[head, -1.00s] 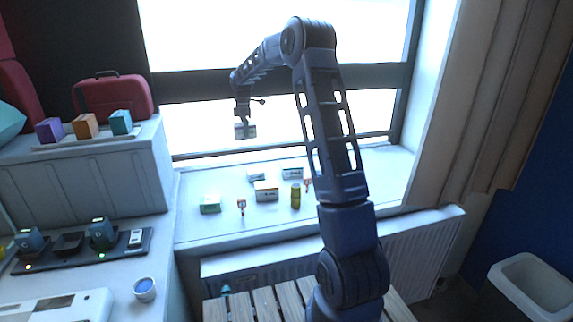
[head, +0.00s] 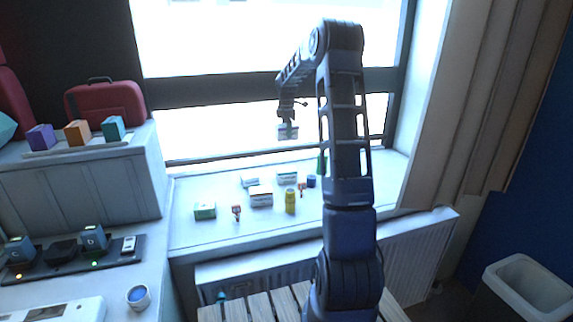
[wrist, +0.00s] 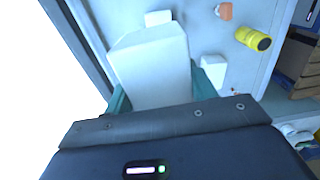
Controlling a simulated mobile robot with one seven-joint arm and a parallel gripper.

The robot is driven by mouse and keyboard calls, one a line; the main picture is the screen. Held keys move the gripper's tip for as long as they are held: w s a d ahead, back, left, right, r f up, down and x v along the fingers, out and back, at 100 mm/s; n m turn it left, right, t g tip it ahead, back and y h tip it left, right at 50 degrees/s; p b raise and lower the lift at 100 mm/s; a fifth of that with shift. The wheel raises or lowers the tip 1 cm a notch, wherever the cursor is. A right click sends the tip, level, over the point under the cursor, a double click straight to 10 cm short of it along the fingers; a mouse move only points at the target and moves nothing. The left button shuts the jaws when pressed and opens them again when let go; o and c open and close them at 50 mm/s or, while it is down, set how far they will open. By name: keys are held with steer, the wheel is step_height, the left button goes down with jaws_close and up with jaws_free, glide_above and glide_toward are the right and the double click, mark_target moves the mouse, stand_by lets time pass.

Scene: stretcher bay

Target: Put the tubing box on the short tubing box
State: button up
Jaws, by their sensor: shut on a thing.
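My gripper (head: 287,120) is shut on a pale box (head: 288,132), likely the tubing box, held in the air above the window sill and in front of the glass. In the wrist view the held box (wrist: 151,68) is plain white between teal fingers. Below it on the sill stand several small boxes: a white one at the back left (head: 250,181), a larger white one in the middle (head: 261,197), one at the back right (head: 288,178) and a green-and-white one (head: 205,211). Their labels are too small to read, so I cannot tell which is the short tubing box.
A yellow bottle (head: 290,202), a dark blue pot (head: 311,181) and two small orange-topped items, one at the left (head: 237,211), stand among the boxes. The window frame is close behind my gripper. The sill's front left is clear. A radiator (head: 410,255) is below.

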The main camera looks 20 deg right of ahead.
step_height(320, 180, down, 16)
steer(key=shift+r, duration=0.1)
stand_by(0.5)
steer(key=o, duration=1)
